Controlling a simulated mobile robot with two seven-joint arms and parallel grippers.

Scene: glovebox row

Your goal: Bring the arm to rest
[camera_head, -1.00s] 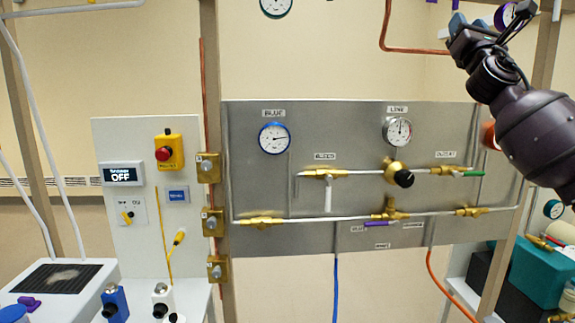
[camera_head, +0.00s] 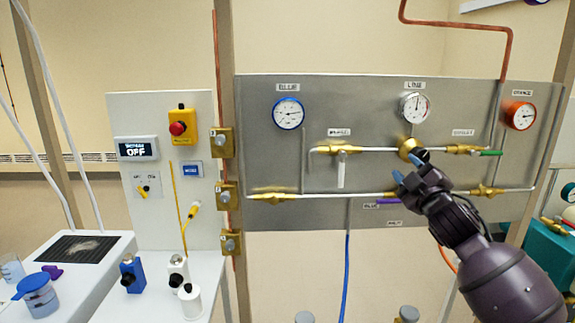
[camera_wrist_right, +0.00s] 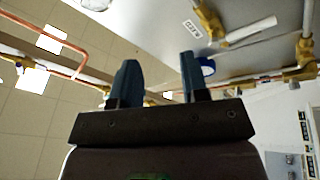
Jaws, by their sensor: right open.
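I cannot tell whether the fingers touch the panel's fittings. My right arm reaches up from the lower right and hides part of the lower right pipe. My left gripper is not in view.
The panel carries a blue gauge (camera_head: 288,113), a line gauge (camera_head: 414,107), an orange gauge (camera_head: 520,115), a white handle (camera_head: 341,170), a green handle (camera_head: 490,153) and a purple handle (camera_head: 389,201). A white bench (camera_head: 120,255) with bottles stands at left. A teal box (camera_head: 549,245) is at right.

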